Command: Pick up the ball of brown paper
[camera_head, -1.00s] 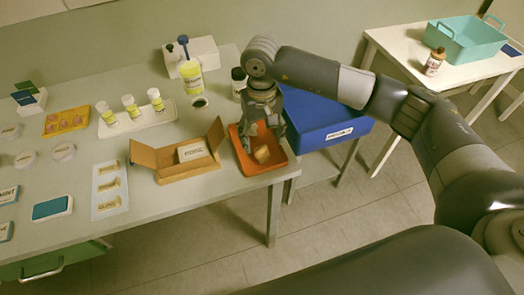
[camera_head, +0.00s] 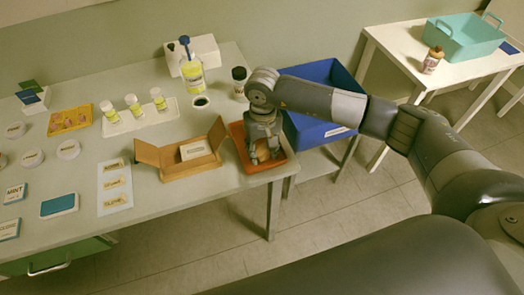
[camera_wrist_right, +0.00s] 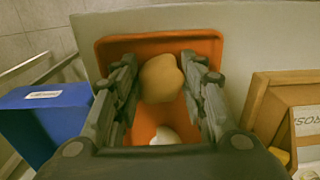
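The ball of brown paper (camera_wrist_right: 161,78) lies in the orange tray (camera_wrist_right: 210,45), towards the tray's far end in the right wrist view. My right gripper (camera_wrist_right: 160,70) reaches down into the tray with its fingers apart, one on each side of the ball. The fingertips are close to the ball; I cannot tell if they touch it. In the head view my right gripper (camera_head: 265,155) covers most of the tray (camera_head: 285,165) and hides the ball almost wholly. My left gripper is out of view.
A white crumpled piece (camera_wrist_right: 165,136) also lies in the tray. An open cardboard box (camera_head: 180,170) stands just left of the tray. A blue bin (camera_head: 320,135) is to its right, beyond the table edge. A dark-capped jar (camera_head: 239,82) stands behind.

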